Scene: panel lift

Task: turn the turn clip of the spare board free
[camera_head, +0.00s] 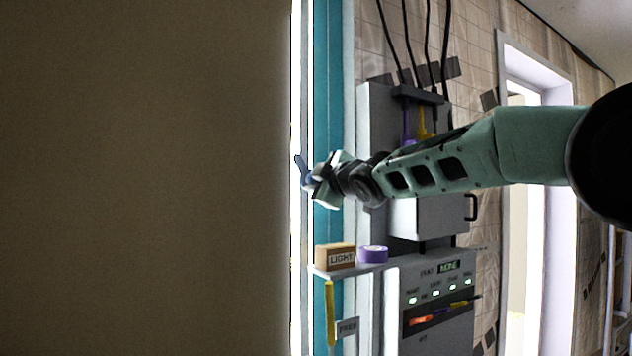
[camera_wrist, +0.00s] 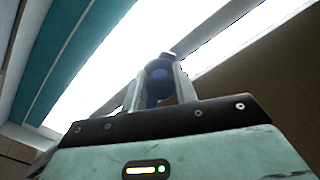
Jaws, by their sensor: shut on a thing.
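A blue clip (camera_head: 302,172) shows at the tip of my gripper (camera_head: 318,180), beside the bright vertical strip left of the teal panel. In the wrist view the rounded blue clip (camera_wrist: 158,84) is between the two fingers of my gripper (camera_wrist: 162,78), which are shut on it. The fingers hide part of the clip, and its turn angle is hard to make out. A large plain brown board (camera_head: 145,180) fills the left of the head view; I cannot tell whether this is the spare board.
A shelf (camera_head: 375,265) below my arm carries a box marked LIGHT (camera_head: 335,256) and a purple roll (camera_head: 373,254). A grey cabinet with a fault display (camera_head: 440,300) stands below. Cables and tools hang above. A doorway (camera_head: 540,200) is at the right.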

